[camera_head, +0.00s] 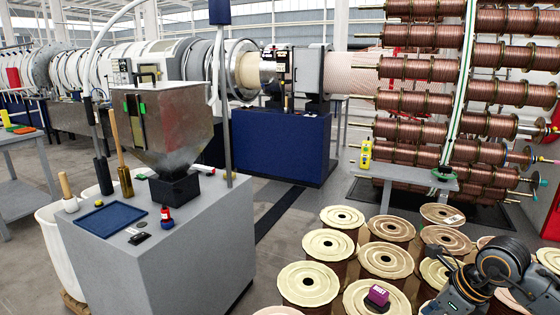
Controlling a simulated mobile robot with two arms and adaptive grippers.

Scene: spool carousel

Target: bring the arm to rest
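My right arm comes in at the lower right corner, bent over the spools. Its dark gripper end (452,272) is low among the spool tops and partly hidden by its own links. I cannot make out whether its fingers are apart, and no held object shows. My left arm and gripper are not in view.
Several upright spools (333,243) with cream flanges crowd the floor below the arm. A rack of copper-coloured spools (420,103) stands behind, with a small grey shelf (415,177). A grey cabinet (170,262) stands left; floor between is clear.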

